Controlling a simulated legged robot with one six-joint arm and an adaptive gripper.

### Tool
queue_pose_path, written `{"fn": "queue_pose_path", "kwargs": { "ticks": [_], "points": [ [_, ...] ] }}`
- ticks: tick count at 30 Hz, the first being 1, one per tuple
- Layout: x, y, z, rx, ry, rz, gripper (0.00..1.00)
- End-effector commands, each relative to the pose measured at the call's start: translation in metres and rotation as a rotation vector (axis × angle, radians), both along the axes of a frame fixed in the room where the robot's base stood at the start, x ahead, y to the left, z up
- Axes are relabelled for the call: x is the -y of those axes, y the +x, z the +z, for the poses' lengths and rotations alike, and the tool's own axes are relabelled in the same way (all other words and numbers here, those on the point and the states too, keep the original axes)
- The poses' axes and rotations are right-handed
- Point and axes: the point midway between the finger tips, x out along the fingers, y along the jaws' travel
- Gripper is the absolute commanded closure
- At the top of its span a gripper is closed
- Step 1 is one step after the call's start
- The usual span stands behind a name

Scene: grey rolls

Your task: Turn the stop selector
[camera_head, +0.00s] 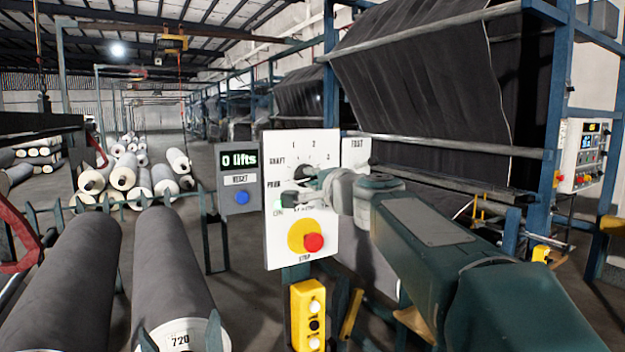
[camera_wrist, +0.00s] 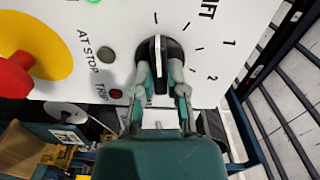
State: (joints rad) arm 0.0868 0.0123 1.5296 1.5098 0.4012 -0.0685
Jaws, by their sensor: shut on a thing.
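The selector is a round black knob (camera_wrist: 172,46) with a white pointer bar, on a white panel (camera_head: 330,240). In the wrist view the pointer stands nearly upright, toward a tick mark above it. My gripper (camera_wrist: 161,80) is shut on the knob, one finger on each side of the bar. In the head view my gripper (camera_head: 322,181) reaches the panel from the right and hides part of the dial. Below it in the head view is a red button (camera_head: 313,242) on a yellow disc, lettered STOP.
A grey counter box (camera_head: 238,180) reads "0 lifts" left of the panel and has a blue button. A yellow push-button box (camera_head: 308,315) hangs below. Large grey rolls (camera_head: 170,265) lie at left. A frame with dark fabric (camera_head: 430,90) stands behind at right.

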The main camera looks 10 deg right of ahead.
Motion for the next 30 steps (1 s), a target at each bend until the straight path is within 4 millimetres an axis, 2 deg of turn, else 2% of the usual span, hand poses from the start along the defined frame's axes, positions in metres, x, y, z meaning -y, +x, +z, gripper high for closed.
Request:
{"fn": "queue_pose_path", "kwargs": {
  "ticks": [1, 19, 21, 22, 30],
  "points": [
    [-0.0011, 0.0015, -0.0063, -0.007, -0.016, 0.003, 1.00],
    [-0.0011, 0.0018, -0.0071, 0.005, -0.056, 0.005, 1.00],
    [-0.0012, 0.0017, -0.0070, 0.004, -0.055, 0.005, 0.61],
    [-0.0012, 0.0017, -0.0067, 0.005, -0.055, 0.004, 0.49],
    [-0.0005, 0.0009, -0.0035, 0.011, -0.053, 0.002, 0.49]
  ]
}}
